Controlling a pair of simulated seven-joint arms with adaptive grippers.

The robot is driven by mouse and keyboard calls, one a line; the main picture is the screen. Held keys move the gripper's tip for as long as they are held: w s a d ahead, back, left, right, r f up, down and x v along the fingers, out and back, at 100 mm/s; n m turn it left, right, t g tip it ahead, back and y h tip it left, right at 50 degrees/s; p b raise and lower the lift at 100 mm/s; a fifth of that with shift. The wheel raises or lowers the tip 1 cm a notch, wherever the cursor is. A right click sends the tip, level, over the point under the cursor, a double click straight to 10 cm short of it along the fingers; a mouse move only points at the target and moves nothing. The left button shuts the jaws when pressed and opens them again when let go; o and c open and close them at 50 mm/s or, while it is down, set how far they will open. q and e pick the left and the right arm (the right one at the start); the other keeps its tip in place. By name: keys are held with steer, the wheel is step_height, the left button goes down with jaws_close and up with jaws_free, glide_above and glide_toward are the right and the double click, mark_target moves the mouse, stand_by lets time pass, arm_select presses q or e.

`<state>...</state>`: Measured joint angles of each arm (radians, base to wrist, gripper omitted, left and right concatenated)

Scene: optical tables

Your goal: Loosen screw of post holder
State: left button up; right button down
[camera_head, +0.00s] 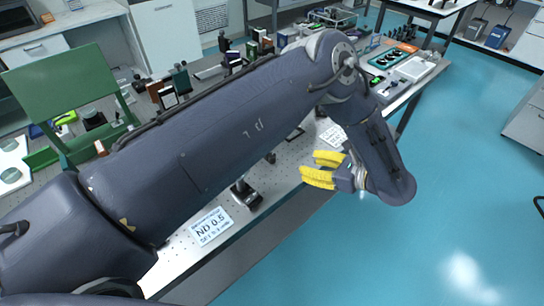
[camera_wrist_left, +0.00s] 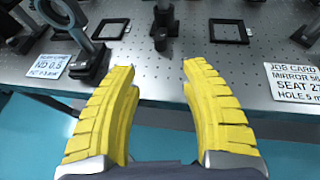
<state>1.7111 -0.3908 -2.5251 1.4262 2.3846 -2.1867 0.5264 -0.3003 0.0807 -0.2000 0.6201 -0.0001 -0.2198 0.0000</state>
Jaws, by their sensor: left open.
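My left gripper (camera_head: 322,170) is open and empty, its two yellow fingers beyond the front edge of the table in the head view. In the left wrist view my left gripper (camera_wrist_left: 157,68) points toward the table, fingers apart. A dark post holder (camera_wrist_left: 165,20) stands upright on the table ahead, in line with the gap between the fingers and apart from them. A small knob-like part, perhaps its screw, shows low on it. Another dark holder base (camera_wrist_left: 90,62) with a ring-shaped mount (camera_wrist_left: 62,12) stands to the left; it also shows in the head view (camera_head: 243,192). My right gripper is not in view.
The perforated optical table (camera_wrist_left: 190,88) carries an ND 0.5 card (camera_wrist_left: 50,65), a job card (camera_wrist_left: 292,80) and flat black square frames (camera_wrist_left: 230,32). My left arm covers much of the table in the head view. Open blue floor (camera_head: 450,200) lies to the right.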

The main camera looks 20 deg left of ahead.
mark_target(272, 155)
arm_select(q)
steer(key=x, duration=1.6)
steer(key=shift+o, duration=0.2)
jaws_close()
